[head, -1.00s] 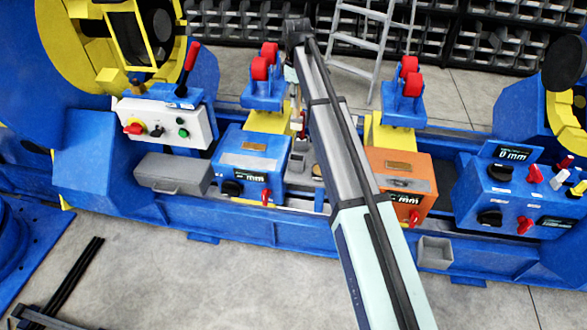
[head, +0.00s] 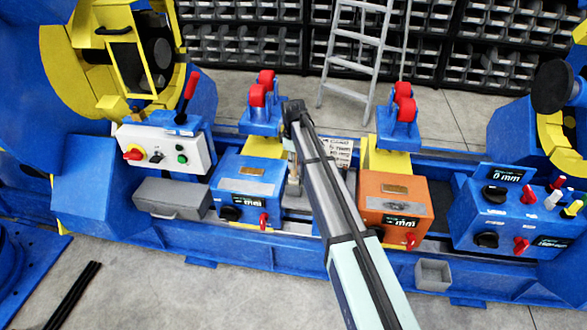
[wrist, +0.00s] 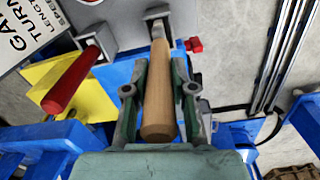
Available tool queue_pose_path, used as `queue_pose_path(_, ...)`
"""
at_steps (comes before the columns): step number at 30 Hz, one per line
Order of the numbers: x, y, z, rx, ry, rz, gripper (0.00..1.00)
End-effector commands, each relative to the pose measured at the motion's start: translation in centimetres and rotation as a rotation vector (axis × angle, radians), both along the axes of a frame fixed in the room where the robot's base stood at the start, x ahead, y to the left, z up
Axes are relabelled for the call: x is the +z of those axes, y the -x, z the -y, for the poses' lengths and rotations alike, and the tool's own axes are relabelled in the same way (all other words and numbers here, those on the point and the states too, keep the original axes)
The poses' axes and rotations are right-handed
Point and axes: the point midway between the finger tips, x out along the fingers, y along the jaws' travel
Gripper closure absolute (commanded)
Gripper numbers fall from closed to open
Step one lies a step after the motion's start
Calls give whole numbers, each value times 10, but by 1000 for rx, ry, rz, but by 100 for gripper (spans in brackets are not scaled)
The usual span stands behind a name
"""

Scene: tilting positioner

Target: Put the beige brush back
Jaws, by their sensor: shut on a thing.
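The beige brush (wrist: 158,100) shows in the wrist view as a round, pale wooden handle, its butt end nearest the camera. Its far end narrows to a darker part near a grey bracket; I cannot tell whether they touch. My gripper (wrist: 160,68) is shut on the handle, with one green-grey finger on each side. In the head view my arm comes down between the blue box (head: 245,187) and the orange box (head: 394,205). My fingers and most of the brush are hard to make out there.
A lettered sign (head: 340,152) lies just right of my arm's tip. A red handle (wrist: 72,83) is left of the brush in the wrist view. Red-wheeled roller stands (head: 262,110) are behind the boxes.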

Motion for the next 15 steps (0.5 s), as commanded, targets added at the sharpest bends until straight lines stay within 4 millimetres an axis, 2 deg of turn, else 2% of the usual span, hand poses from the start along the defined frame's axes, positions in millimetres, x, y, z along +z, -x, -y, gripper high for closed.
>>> queue_pose_path(9, -37, 0, 0, 0, 0, 0, 100)
queue_pose_path(15, -40, 0, 0, 0, 0, 0, 100)
